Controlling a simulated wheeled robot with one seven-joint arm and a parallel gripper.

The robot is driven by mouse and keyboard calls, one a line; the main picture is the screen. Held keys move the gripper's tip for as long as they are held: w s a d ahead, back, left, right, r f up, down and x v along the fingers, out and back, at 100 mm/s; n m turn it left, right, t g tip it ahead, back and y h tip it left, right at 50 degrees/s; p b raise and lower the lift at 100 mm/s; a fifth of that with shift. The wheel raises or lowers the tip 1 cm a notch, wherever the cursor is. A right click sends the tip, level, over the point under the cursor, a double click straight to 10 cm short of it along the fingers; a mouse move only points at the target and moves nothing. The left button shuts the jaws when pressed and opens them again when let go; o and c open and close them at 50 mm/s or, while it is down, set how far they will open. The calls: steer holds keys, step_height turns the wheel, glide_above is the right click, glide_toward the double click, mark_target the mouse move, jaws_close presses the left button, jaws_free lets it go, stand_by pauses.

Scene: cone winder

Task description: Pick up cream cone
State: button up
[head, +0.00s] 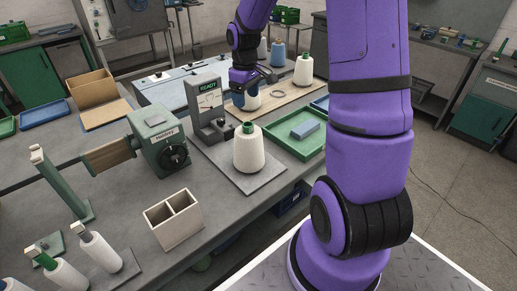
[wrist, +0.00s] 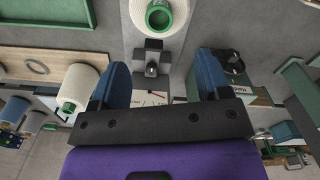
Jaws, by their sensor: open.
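Several cream cones show. In the head view, a large cream cone (head: 249,150) with a green tip stands upright on a grey plate in the middle; it also shows at the top of the wrist view (wrist: 157,25). Another cream cone (head: 303,71) stands on the wooden board at the back. A third pale cone (head: 252,101) is partly hidden behind my gripper (head: 251,85). In the wrist view my gripper (wrist: 163,78) is open with nothing between its blue fingers. A cream cone with a green ring (wrist: 80,84) is just outside the left finger.
A tester (head: 207,108) stands left of the central cone. A green tray (head: 297,148) holding a blue block lies to its right. A ring (head: 277,94) and a blue cone (head: 277,54) are on or near the wooden board. A divided box (head: 173,220) stands in front.

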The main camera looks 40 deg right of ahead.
glide_above(247, 124)
steer(key=f, duration=0.5)
steer(key=shift+d+f, duration=0.15)
steer(key=shift+d, duration=0.15)
steer(key=shift+w+a+f, duration=0.1)
steer(key=shift+a+f, duration=0.05)
steer(key=shift+f, duration=1.35)
steer(key=shift+a+f, duration=0.1)
steer(key=shift+f, duration=1.4)
steer(key=c, duration=1.1)
steer(key=shift+r, duration=0.1)
